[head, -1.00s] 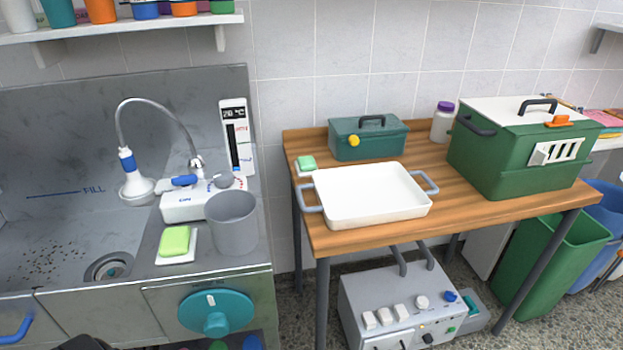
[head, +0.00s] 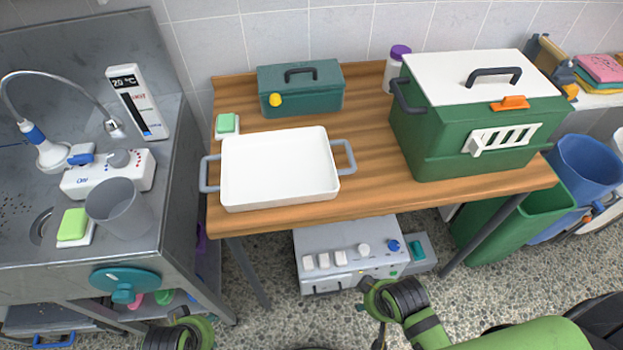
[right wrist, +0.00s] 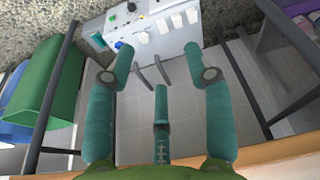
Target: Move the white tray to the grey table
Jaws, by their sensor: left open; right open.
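The white tray (head: 280,168) is a shallow rectangular pan with a grey handle at each end. It lies flat on the left part of the wooden-topped table (head: 370,188) in the head view. My left gripper (head: 182,331) shows only in part at the bottom edge, below and in front of the tray, open and apart from it. My right arm reaches in from the bottom right, in front of the table. In the right wrist view my right gripper (right wrist: 161,65) has its teal fingers spread, with nothing between them.
On the wooden table stand a green toolbox (head: 300,89), a soap dish (head: 228,125), a purple-capped bottle (head: 396,68) and a large green kennel box (head: 470,120). A grey device (head: 345,262) sits underneath. A metal sink unit (head: 150,245) adjoins on the left, bins on the right.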

